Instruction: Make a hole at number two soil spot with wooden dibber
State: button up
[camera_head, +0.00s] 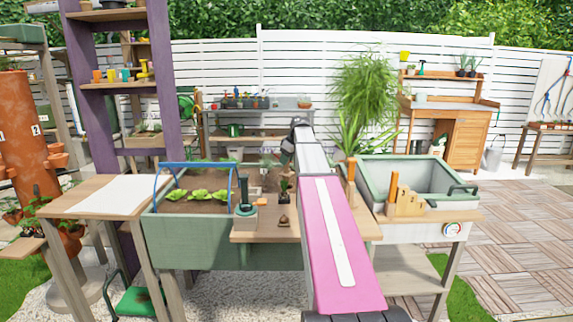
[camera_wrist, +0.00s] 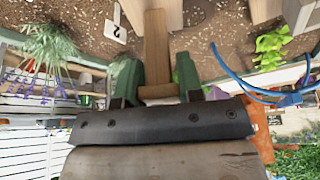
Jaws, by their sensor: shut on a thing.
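In the wrist view my gripper (camera_wrist: 157,80) has its green fingers shut on the wooden dibber (camera_wrist: 157,45), whose brown shaft runs away from me over brown soil (camera_wrist: 213,38). Whether its tip touches or enters the soil cannot be told. A white tag with the number 2 (camera_wrist: 116,31) stands in the soil, left of the dibber. In the head view the green planter box (camera_head: 180,230) holds soil and several lettuces (camera_head: 200,195).
A blue hoop (camera_head: 157,180) rises over the planter, also seen in the wrist view (camera_wrist: 262,93) beside a leafy plant (camera_wrist: 270,45). A wooden shelf (camera_head: 262,228) with small items fronts the planter. A green-rimmed basin (camera_head: 420,203) stands right, a bare white-topped table (camera_head: 105,195) left.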

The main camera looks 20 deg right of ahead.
jog(key=shift+r, duration=1.7)
jog(key=shift+r, duration=2.5)
jog(key=shift+a, duration=0.1)
